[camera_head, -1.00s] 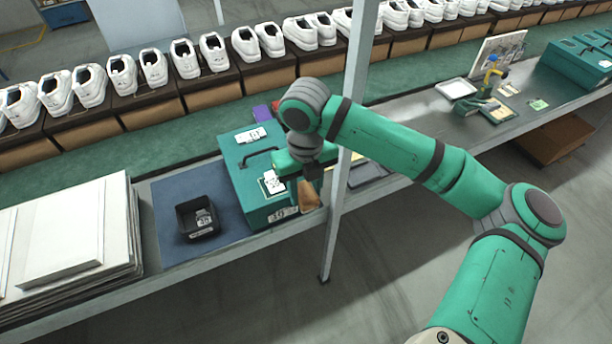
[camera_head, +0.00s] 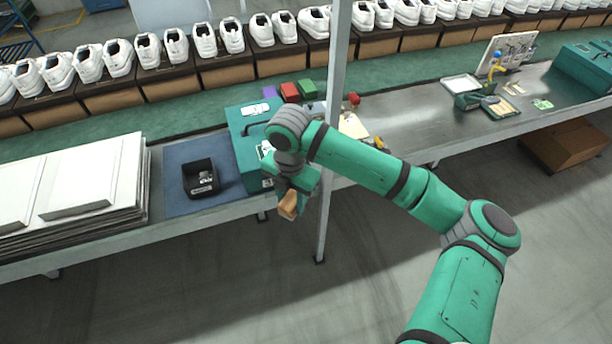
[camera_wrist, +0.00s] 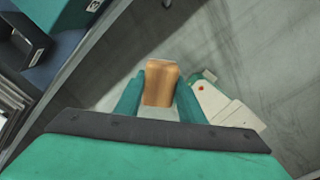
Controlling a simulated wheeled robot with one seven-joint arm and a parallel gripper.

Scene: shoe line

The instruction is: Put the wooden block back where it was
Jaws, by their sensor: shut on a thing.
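The wooden block (camera_head: 288,204) is orange-brown and held in my gripper (camera_head: 290,195), in front of the bench's front edge and above the floor. In the wrist view the block (camera_wrist: 160,84) sits between the two green fingers of my gripper (camera_wrist: 159,90), which are shut on its sides. Its lower end is hidden by the gripper body. Where the block stood before cannot be told from these frames.
A green case (camera_head: 243,140) stands on the bench just behind my gripper. A black bin (camera_head: 201,178) sits on a blue mat (camera_head: 178,152) to its left. Stacked white boards (camera_head: 88,190) are further left. A grey post (camera_head: 331,130) stands close right of my gripper.

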